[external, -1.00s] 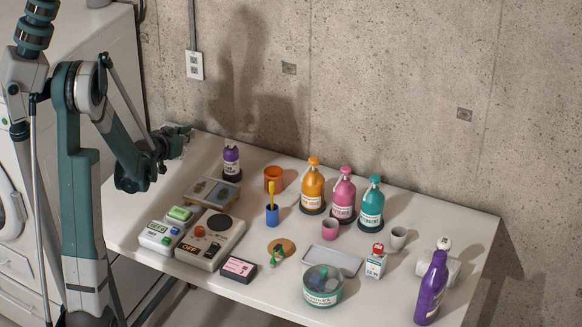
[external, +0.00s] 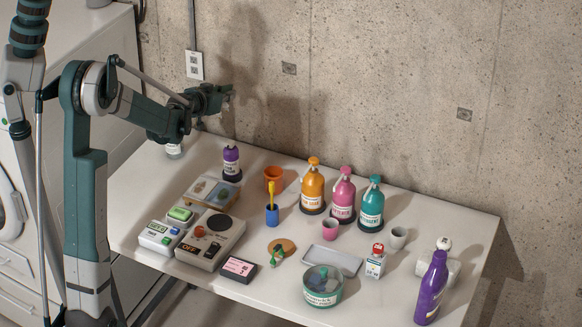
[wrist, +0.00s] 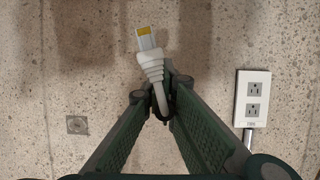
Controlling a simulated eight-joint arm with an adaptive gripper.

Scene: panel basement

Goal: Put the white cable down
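The white cable (wrist: 152,68) shows in the wrist view, with a pale connector and a yellow-gold tip pointing up. Its ribbed collar and bent lead sit between the fingertips of my gripper (wrist: 160,98), which is shut on it. In the external view my gripper (external: 218,98) is raised in front of the concrete wall, above the table's back left corner. The cable is too small to make out clearly there.
The white table (external: 205,290) carries a purple bottle (external: 231,162), an orange cup (external: 273,179), control boxes (external: 211,239), pump bottles (external: 312,187), a grey tray (external: 332,260) and a teal tub (external: 322,287). A wall outlet (wrist: 252,98) is nearby.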

